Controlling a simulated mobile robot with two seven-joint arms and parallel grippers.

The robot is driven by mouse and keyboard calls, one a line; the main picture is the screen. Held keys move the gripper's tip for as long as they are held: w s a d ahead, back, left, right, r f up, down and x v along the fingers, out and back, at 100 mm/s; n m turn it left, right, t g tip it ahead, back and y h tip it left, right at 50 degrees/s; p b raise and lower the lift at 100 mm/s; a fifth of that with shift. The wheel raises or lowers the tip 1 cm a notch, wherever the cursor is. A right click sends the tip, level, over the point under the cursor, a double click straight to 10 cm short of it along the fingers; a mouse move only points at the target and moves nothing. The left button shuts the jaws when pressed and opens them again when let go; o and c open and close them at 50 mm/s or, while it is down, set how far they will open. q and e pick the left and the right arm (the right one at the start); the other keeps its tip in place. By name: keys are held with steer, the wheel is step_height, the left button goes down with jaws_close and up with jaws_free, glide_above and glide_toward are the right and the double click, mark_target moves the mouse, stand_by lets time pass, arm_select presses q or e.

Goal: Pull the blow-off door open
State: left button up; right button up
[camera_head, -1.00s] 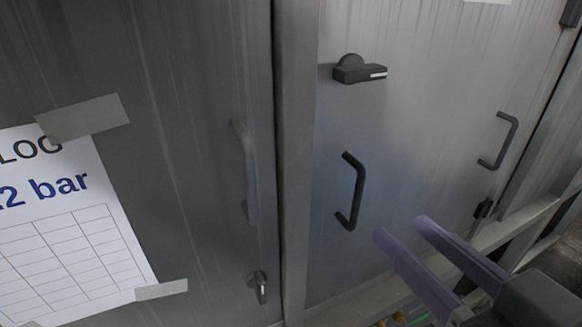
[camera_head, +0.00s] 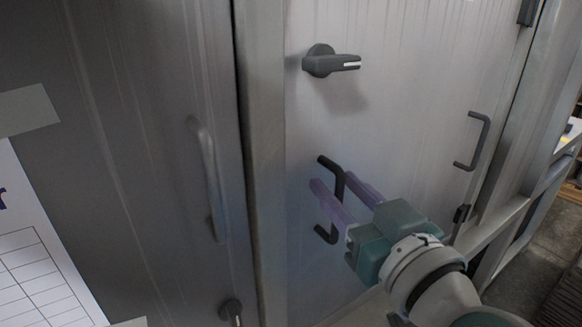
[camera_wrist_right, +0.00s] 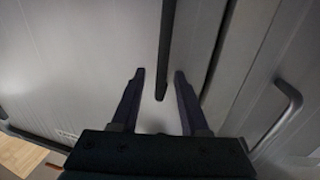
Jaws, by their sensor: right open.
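The light grey door panel (camera_head: 400,110) fills the right half of the head view and looks closed. Its black handle (camera_head: 325,235) stands upright near the door's left edge. My right gripper (camera_head: 333,180) is open, with its purple fingers on either side of the handle bar. The right wrist view shows the dark handle bar (camera_wrist_right: 165,50) running between the two fingers (camera_wrist_right: 159,74), with a gap visible on each side. Contact cannot be made out. A dark lever (camera_head: 330,62) sits above the handle and points right. My left gripper is not in view.
A darker panel (camera_head: 130,150) on the left has its own grey handle (camera_head: 207,180) and a small knob (camera_head: 231,312). A frame post (camera_head: 262,160) separates the panels. A second handle (camera_head: 472,140) is at the door's right side. Floor shows at lower right.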

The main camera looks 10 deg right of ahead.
steer(key=shift+w, duration=0.15)
steer(key=shift+c, duration=0.4)
jaws_close()
stand_by(1.0)
